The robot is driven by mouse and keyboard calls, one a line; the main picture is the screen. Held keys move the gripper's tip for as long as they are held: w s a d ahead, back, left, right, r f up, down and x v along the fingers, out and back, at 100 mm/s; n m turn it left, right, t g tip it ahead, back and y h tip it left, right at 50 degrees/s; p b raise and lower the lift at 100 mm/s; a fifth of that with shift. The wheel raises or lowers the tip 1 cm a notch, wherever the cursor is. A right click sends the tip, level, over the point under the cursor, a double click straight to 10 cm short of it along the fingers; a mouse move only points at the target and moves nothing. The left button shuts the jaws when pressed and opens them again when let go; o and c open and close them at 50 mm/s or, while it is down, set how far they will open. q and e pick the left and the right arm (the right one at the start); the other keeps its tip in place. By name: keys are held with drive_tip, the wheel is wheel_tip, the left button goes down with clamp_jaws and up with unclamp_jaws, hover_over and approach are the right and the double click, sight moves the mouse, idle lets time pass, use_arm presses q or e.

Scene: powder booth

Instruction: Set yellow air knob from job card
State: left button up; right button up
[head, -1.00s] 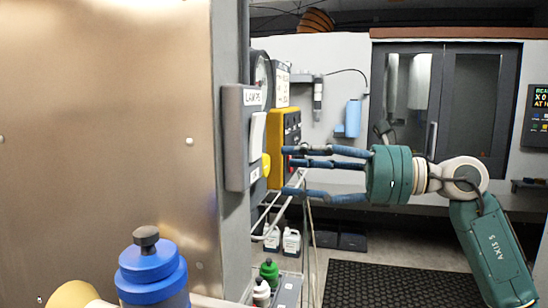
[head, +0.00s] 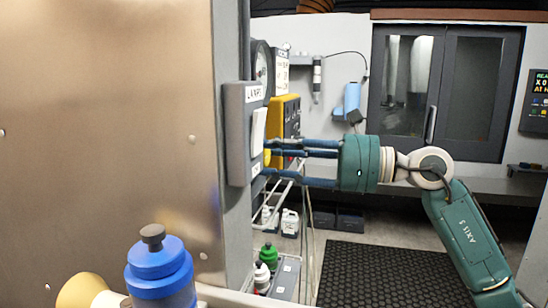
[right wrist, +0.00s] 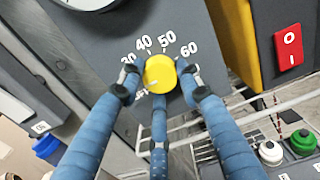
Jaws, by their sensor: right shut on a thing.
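The yellow air knob (right wrist: 160,74) is on a grey panel with a printed dial around it. The numbers 40, 50 and 60 are readable, and others are partly hidden by fingers. My right gripper (right wrist: 161,88) has its three blue fingers closed around the knob. In the head view the same gripper (head: 268,157) reaches the panel from the right, and only a sliver of the knob (head: 266,158) shows. Where the knob points is unclear. A white card (head: 281,72) hangs beyond the gauge; its writing is too small to read. My left gripper is not in view.
A grey LAMPS switch box (head: 240,150) stands out in front of the knob. A yellow box (head: 289,117) with a red switch (right wrist: 289,46) sits beside the panel. A round gauge (head: 261,68) is above. A wire rack with bottles (head: 269,253) is below.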

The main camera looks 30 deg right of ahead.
drive_tip(key=shift+f+m+b, duration=0.3)
drive_tip(key=shift+f+b, duration=0.1)
drive_tip(key=shift+b, duration=0.4)
drive_tip(key=shift+a+r+m+b, duration=0.1)
drive_tip(key=shift+m+b, duration=0.3)
drive_tip(key=shift+m, duration=0.1)
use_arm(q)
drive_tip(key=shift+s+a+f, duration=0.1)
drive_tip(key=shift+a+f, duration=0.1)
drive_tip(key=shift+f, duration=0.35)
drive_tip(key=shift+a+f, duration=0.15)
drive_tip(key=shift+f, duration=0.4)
use_arm(e)
drive_tip(key=o, duration=1)
drive_tip(key=shift+o, duration=0.8)
drive_tip(key=shift+r, duration=0.1)
drive_tip(key=v, duration=1.2)
